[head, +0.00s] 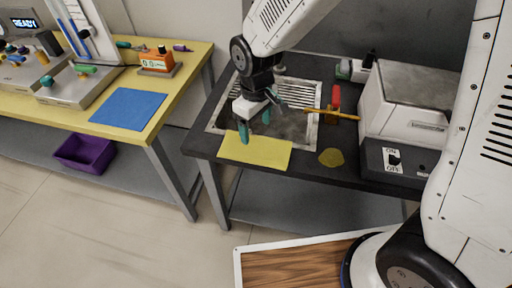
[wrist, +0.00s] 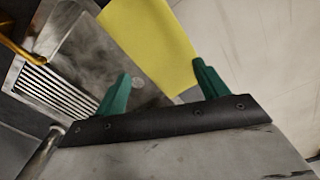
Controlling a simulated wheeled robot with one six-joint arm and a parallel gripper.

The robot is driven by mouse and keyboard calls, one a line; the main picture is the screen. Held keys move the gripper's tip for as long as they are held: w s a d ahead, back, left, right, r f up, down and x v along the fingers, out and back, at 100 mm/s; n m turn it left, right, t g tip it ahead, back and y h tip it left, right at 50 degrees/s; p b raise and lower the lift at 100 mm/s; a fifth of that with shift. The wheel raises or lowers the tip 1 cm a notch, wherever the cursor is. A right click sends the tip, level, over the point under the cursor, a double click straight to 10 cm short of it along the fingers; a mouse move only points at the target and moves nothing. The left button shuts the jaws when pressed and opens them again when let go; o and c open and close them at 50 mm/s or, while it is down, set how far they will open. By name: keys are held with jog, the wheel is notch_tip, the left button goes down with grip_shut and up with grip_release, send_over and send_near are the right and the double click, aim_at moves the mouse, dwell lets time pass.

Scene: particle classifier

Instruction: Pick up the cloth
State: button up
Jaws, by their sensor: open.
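A flat yellow cloth (head: 262,153) lies along the front edge of the dark counter, in front of the sink. It also shows in the wrist view (wrist: 150,38), at the top middle. My gripper (head: 256,126) has two green fingers, spread apart with nothing between them. It is over the front of the sink, close behind the cloth, and one finger overlaps the cloth's back left part in the head view. In the wrist view the cloth lies beyond the fingers, nearer the right one. I cannot tell whether a finger touches it.
The metal sink (head: 314,100) lies under my gripper, with an orange-yellow faucet (head: 335,115) at its right. A yellow round patch (head: 331,157) and a white machine (head: 415,110) are further right. A blue mat (head: 128,108) lies on the yellow table at left.

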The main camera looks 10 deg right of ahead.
aim_at(256, 150)
jog(key=shift+f, duration=3.45)
grip_shut()
jog(key=shift+r, duration=0.1)
notch_tip(256, 150, up, 12)
